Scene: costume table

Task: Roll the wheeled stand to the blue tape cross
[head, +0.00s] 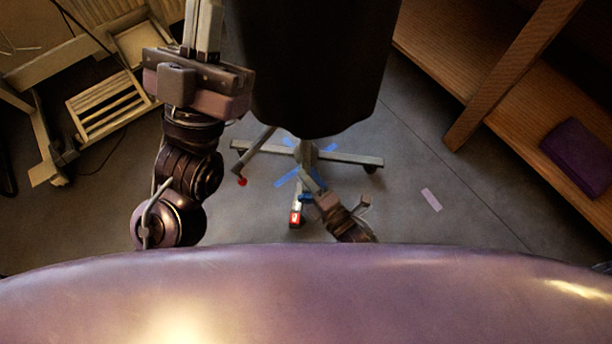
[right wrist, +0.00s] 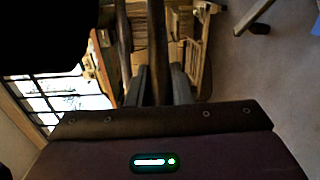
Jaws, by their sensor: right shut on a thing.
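The wheeled stand (head: 345,158) has a pale base with spread legs and carries a large black hanging mass (head: 315,70) that hides its upper part. Bits of the blue tape cross (head: 286,178) show on the floor beneath and around the base's hub; the rest is covered.
Pale wooden slatted furniture (head: 105,105) stands at the left. A wooden shelf unit (head: 490,75) with a purple box (head: 578,157) borders the right. A pale strip (head: 431,200) lies on the grey floor, which is otherwise open between base and shelf.

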